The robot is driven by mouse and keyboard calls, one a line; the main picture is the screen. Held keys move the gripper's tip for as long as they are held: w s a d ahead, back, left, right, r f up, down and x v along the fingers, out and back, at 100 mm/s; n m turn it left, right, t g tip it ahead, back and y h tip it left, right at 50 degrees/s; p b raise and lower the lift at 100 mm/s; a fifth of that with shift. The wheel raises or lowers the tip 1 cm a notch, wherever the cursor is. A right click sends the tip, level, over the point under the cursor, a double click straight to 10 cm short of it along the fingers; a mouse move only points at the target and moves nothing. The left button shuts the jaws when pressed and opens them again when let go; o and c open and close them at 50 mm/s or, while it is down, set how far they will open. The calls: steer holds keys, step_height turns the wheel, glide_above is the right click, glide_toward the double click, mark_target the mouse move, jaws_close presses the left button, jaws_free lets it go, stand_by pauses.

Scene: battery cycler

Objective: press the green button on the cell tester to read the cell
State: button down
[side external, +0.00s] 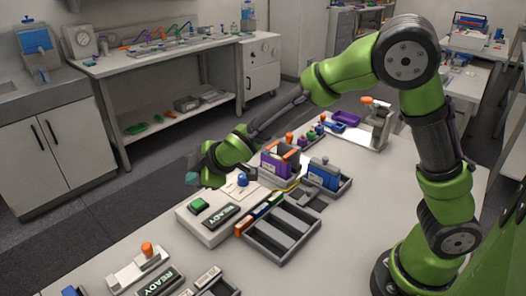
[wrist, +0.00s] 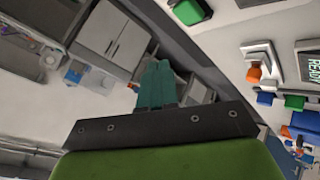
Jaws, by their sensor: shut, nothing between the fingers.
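The cell tester (side external: 190,222) is a pale box on the bench, with a READY display (side external: 220,215) on its top. Its green button (side external: 199,204) is a raised block left of the display. The button also shows at the top edge of the wrist view (wrist: 188,10). My gripper (side external: 192,178) has teal fingers and is shut and empty. It hangs above and behind the button in the side view, apart from it. In the wrist view the shut fingers (wrist: 158,82) point away from the button, which lies above and to their right.
A blue dome (side external: 242,180) stands near the display, close to my wrist. A dark compartment tray (side external: 283,228) and a purple-sided bin (side external: 283,162) lie to the right. An orange-knobbed fixture (side external: 147,250) and a second READY display (side external: 160,282) lie towards the front left.

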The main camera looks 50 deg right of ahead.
mark_target(200, 204)
steer(key=shift+f, duration=2.3)
steer(key=shift+f, duration=0.15)
steer(key=shift+f, duration=0.3)
steer(key=shift+f, duration=0.55)
stand_by(0.7)
steer(key=shift+r, duration=1)
steer(key=shift+r, duration=2.5)
